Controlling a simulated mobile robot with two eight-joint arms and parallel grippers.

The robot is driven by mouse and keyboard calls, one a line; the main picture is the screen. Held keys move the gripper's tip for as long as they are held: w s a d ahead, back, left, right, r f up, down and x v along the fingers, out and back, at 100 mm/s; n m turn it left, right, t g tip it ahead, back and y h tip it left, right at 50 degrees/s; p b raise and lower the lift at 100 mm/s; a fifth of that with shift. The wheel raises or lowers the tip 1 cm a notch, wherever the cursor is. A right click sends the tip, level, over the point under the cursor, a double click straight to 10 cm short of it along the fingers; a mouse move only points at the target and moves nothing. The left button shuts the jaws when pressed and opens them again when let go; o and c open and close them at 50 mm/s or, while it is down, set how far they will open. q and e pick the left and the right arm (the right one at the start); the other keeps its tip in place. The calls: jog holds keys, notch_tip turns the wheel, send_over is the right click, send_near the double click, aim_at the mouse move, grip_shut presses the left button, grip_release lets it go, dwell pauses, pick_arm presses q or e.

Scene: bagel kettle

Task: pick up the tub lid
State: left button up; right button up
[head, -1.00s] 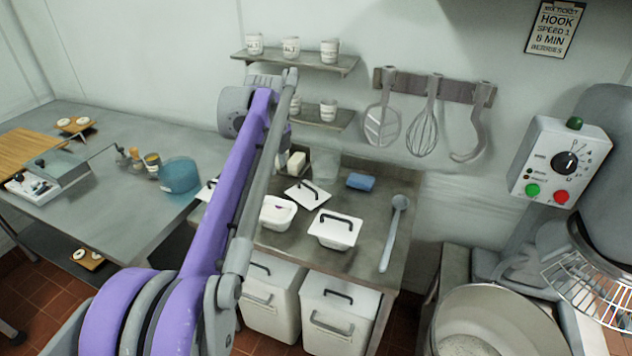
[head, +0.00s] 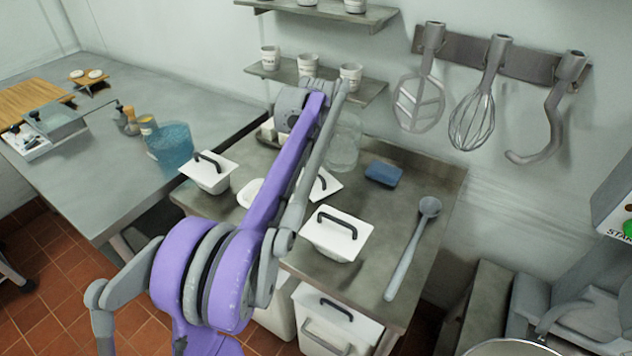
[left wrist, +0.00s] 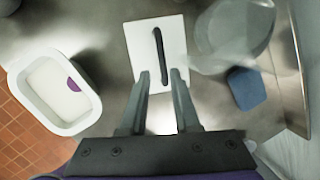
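The tub lid (left wrist: 143,45) is a white square plate with a dark bar handle (left wrist: 157,48), lying on the steel counter in the left wrist view. In the head view the lid (head: 327,183) is partly hidden behind my left arm. The open white tub (left wrist: 62,92) with pale contents and a purple item stands left of the lid. My left gripper (left wrist: 160,73) is open, with its fingertips apart over the lid's near part and the handle between them in the picture; I cannot tell their height. In the head view its fingers are hidden. My right gripper is not in view.
Lidded white tubs stand on both sides, one left (head: 205,177) and one at the front (head: 330,240). A clear container (head: 343,150) and a blue sponge (head: 383,173) are behind and right. A long spoon (head: 408,255) lies right. Shelves (head: 300,75) hang above the back.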

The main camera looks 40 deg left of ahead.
aim_at(315, 171)
pick_arm(q)
jog(key=x, duration=0.6)
jog(key=shift+w+a, duration=0.2)
jog(key=shift+w, duration=0.05)
grip_shut()
